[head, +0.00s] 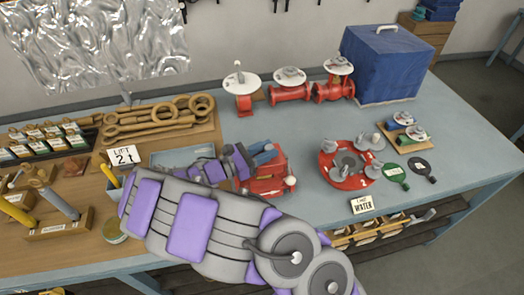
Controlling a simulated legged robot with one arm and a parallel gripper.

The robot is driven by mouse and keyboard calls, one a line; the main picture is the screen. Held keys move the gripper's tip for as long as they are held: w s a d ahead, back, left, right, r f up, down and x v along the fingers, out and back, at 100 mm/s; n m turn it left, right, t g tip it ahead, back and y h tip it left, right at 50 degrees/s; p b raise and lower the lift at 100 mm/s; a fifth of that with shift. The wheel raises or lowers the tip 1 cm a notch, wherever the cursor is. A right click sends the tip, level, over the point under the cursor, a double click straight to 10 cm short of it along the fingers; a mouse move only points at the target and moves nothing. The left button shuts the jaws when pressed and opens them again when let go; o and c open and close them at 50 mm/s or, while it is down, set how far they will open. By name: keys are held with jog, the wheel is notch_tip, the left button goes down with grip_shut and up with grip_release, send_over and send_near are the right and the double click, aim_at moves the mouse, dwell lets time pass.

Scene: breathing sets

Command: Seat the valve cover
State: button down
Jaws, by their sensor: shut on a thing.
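My gripper (244,162) is at the end of my purple and grey arm, low over the front middle of the table. It appears shut on a small blue piece (264,153), which may be the valve cover; the arm hides much of the grip. A red block-like body (264,183) with a pale round knob on its right side sits right at the gripper, just below the blue piece. I cannot tell whether the two touch. A round red base (351,183) bearing grey fittings stands to the right.
Red valves with white discs (290,88) stand at the back, beside a blue-covered box (386,62). A "WATER" sign (362,204) and green and black paddles (397,174) lie right. A wooden tool board (160,122) is left. Bare blue table lies between.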

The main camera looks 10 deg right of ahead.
jog(key=shift+a+h, duration=0.4)
jog(key=shift+h, duration=0.1)
jog(key=shift+d, duration=0.35)
jog(key=shift+a, duration=0.3)
jog(key=shift+a, duration=0.4)
jog(key=shift+d+p, duration=0.2)
jog(key=shift+p, duration=0.35)
jog(key=shift+a, duration=0.1)
dwell(0.5)
jog(key=shift+f+b, duration=0.75)
jog(key=shift+f, duration=1.55)
jog(key=c, duration=0.8)
grip_release()
jog(key=shift+o, duration=0.2)
jog(key=shift+a, duration=0.1)
